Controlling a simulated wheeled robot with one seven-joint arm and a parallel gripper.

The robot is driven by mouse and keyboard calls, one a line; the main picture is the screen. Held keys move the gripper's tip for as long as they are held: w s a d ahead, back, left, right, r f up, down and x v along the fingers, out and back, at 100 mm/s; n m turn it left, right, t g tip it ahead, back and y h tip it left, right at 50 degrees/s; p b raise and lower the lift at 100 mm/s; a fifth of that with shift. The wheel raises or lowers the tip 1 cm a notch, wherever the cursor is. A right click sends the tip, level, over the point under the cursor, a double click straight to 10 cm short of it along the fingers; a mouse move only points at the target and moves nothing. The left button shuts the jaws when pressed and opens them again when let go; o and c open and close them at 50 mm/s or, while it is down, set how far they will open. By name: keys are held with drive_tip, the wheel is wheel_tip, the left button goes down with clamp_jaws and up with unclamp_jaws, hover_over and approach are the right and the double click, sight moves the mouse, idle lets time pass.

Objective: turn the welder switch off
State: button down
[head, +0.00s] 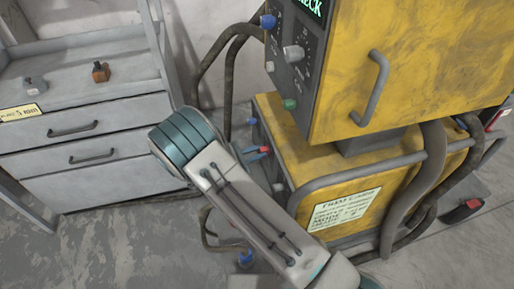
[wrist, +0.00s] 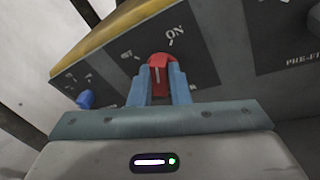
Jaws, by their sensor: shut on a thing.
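The yellow welder (head: 400,70) stands at the right in the head view. In the wrist view its dark panel (wrist: 215,75) carries a red switch knob (wrist: 160,62) with a pale mark. The word ON is printed above and to the right of the knob; other lettering by it is too small to read. My gripper (wrist: 159,78) has its two blue fingers shut on the red knob, one on each side. In the head view my arm reaches to the lower welder's left side, where the gripper (head: 257,153) and a bit of red show small.
A blue knob (wrist: 85,98) sits left of the switch on the panel. In the head view, the upper box has a handle (head: 375,88) and several knobs. Dark cables (head: 415,190) hang at the right. A grey drawer cabinet (head: 90,135) stands at the left.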

drive_tip(key=shift+w+a+r+n+g+p, duration=0.1)
drive_tip(key=shift+w+n+g+p, duration=0.1)
drive_tip(key=shift+n+g+p, duration=1.25)
drive_tip(key=shift+w+a+n+g+p, duration=0.2)
drive_tip(key=shift+n+p, duration=0.7)
drive_tip(key=shift+n, duration=1.4)
drive_tip(key=shift+w+d+r+n+g+p, duration=0.1)
drive_tip(key=shift+w+n+g+p, duration=0.15)
drive_tip(key=shift+n+g+p, duration=0.9)
drive_tip(key=shift+n+t, duration=0.4)
drive_tip(key=shift+n, duration=0.5)
drive_tip(key=c, duration=1.4)
unclamp_jaws()
drive_tip(key=shift+o, duration=0.2)
drive_tip(key=shift+a, duration=0.1)
drive_tip(key=v, duration=1.3)
drive_tip(key=shift+a+r+b, duration=0.2)
drive_tip(key=shift+a+b, duration=0.1)
